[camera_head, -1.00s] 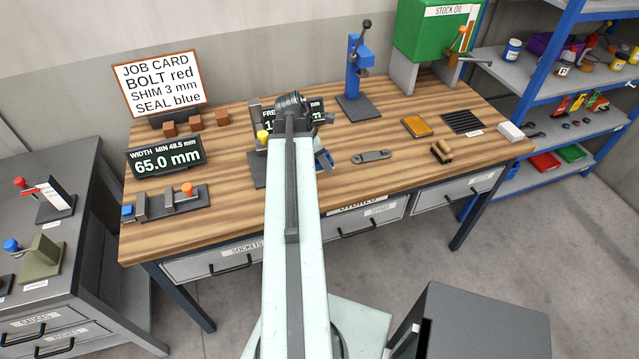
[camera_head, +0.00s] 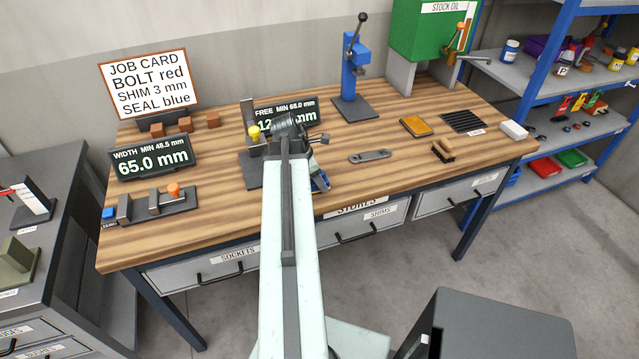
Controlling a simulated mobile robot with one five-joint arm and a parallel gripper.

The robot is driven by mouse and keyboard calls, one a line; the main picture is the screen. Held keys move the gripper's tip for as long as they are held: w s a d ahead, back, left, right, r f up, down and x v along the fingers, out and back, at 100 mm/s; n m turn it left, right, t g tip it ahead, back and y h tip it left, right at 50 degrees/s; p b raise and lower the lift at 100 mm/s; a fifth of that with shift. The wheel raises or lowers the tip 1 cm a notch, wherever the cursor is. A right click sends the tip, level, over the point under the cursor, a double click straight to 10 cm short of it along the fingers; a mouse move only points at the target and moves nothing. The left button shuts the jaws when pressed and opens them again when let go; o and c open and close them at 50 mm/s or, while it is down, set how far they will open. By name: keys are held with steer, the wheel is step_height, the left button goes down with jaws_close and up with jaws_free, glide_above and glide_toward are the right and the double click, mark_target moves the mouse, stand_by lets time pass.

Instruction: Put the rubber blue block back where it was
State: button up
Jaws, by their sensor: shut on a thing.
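My gripper (camera_head: 317,180) is over the front middle of the workbench, mostly hidden behind my arm. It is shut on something. A small blue piece shows at its tip, just right of the arm; I cannot tell clearly whether this is the rubber blue block or part of the gripper.
The free-length gauge (camera_head: 252,175) stands behind and left of my gripper, its display (camera_head: 288,115) partly covered. A blue press (camera_head: 350,75) stands at the back. A grey link plate (camera_head: 369,157) lies right of the gripper. Brown blocks (camera_head: 185,124) sit by the job card (camera_head: 148,84). The bench's front middle-left is clear.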

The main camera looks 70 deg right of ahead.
steer(key=shift+f+b, duration=0.3)
steer(key=shift+b, duration=0.1)
steer(key=shift+a+f+b, duration=0.2)
steer(key=shift+b, duration=0.1)
steer(key=o, duration=1.2)
steer(key=shift+a, duration=0.1)
steer(key=shift+r, duration=0.25)
steer(key=p+v, duration=0.8)
steer(key=shift+s+r, duration=0.2)
steer(key=shift+s, duration=0.15)
steer(key=shift+f, duration=0.1)
